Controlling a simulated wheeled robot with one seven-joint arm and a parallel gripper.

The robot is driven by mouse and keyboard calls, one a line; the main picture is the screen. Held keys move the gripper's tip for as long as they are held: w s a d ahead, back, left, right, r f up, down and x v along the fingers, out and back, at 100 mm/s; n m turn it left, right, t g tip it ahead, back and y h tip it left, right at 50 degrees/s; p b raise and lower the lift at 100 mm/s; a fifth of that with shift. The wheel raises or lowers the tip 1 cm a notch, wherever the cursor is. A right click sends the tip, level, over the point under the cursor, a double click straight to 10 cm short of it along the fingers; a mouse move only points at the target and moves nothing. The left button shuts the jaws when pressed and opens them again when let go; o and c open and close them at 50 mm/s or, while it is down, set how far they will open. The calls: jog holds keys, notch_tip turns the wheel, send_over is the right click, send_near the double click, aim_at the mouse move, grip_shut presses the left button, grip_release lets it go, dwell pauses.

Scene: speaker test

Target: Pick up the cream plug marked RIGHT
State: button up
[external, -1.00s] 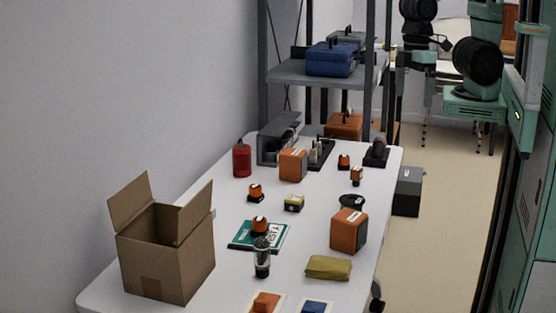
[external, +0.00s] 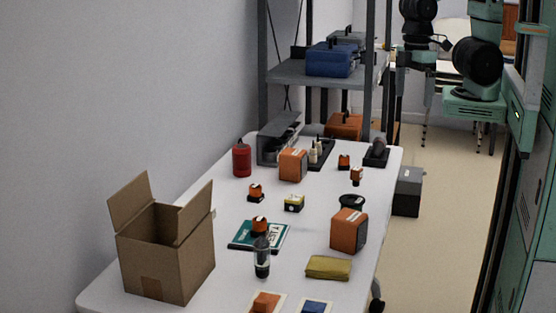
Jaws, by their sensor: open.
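Small cream plugs (external: 317,150) stand upright in a dark holder (external: 325,160) near the far end of the white table (external: 215,265), behind an orange box speaker. Their markings are too small to read, so I cannot tell which is marked RIGHT. My gripper (external: 415,88) hangs pointing down at the upper right, beyond the table's far right corner and well away from the plugs. It is small and dim here, with its jaws apart; I see nothing held in it.
Orange speakers (external: 349,231) (external: 293,165), a red canister (external: 242,160), a dark bottle (external: 262,258), a yellow cloth (external: 328,267) and an open cardboard box (external: 168,255) stand on the table. A grey shelf (external: 315,73) rises behind it. Floor on the right is mostly clear.

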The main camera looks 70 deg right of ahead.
jog(key=shift+c, duration=0.3)
jog(key=c, duration=1.1)
